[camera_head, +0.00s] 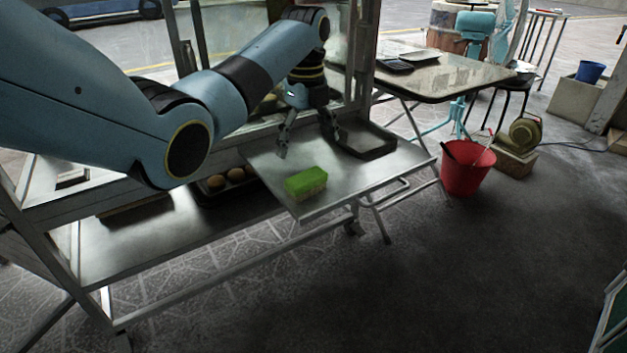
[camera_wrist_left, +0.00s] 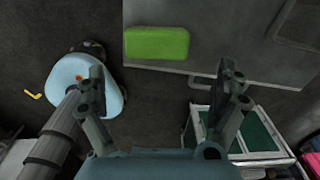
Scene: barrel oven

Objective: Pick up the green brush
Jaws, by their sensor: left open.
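The green brush (camera_head: 306,183) is a small block with a green top and a paler lower part. It lies near the front edge of the metal shelf (camera_head: 330,190). In the left wrist view the brush (camera_wrist_left: 157,43) shows as a green block at the top, beyond the fingertips and left of the middle. My left gripper (camera_head: 308,140) points down over the shelf, behind the brush and apart from it. Its fingers are spread and empty, and they show in the left wrist view too (camera_wrist_left: 163,78). My right gripper is not in view.
A dark tray (camera_head: 366,153) lies on the shelf behind the brush. Round buns (camera_head: 226,178) sit on a tray at the left. A red bucket (camera_head: 468,182) stands on the floor right of the shelf, near a folding table (camera_head: 440,90). The floor in front is clear.

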